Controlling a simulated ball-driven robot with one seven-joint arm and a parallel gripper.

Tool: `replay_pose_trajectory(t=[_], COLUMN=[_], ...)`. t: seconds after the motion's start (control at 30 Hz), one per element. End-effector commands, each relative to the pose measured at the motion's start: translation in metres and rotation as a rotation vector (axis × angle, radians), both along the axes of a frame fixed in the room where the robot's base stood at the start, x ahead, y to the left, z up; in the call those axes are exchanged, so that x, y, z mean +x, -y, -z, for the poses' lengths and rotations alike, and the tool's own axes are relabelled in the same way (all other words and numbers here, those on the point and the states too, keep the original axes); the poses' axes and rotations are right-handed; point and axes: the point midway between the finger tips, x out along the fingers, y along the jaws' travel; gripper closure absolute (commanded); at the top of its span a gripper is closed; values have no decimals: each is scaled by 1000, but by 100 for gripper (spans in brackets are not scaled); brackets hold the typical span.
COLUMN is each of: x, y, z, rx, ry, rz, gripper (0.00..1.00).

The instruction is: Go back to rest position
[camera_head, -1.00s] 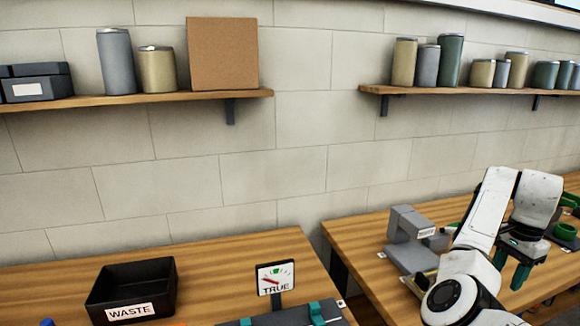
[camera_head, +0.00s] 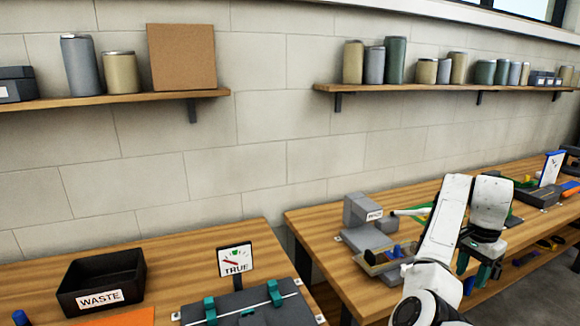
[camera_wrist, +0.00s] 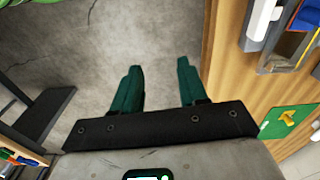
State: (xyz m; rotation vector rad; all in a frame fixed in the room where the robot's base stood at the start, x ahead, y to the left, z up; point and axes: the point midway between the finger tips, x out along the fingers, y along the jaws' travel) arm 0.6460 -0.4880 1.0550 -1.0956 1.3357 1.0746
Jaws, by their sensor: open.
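My gripper (camera_head: 473,268) hangs at the lower right in the head view, pointing down in front of the right-hand bench (camera_head: 325,236). In the wrist view my gripper (camera_wrist: 160,88) has its two green fingers well apart, with nothing between them. Bare grey floor (camera_wrist: 160,35) lies below and ahead of the fingers. The bench edge runs to the right of the fingers in that view. My white arm is folded in front of the right-hand bench in the head view.
A grey machine (camera_head: 366,222) stands on the right-hand bench. A black WASTE bin (camera_head: 102,280), a dial sign (camera_head: 235,261) and a grey case (camera_head: 238,308) are on the left bench. Wall shelves (camera_head: 440,87) hold several canisters. A gap separates the benches.

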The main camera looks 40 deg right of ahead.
Motion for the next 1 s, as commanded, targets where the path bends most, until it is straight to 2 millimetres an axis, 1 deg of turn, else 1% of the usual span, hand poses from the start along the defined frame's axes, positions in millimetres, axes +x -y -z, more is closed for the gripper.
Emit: replay_pose_trajectory(t=[0.03,0.27,0.37,0.47,0.57,0.77,0.97,1.0], x=[0,-3,-4,-6,-7,-10,-25,-30], y=[-4,-22,-35,-54,-80,-142,-220,-237], z=[6,34,50,70,92,131,166,172], rx=[-7,-59,-86,-124,-163,-215,-217,-212], ry=[-9,-45,-65,-90,-112,-134,-123,-116], rz=[-16,-110,-176,-273,-404,-700,-1026,-1092], gripper=[57,57,57,57,57,57,57,57])
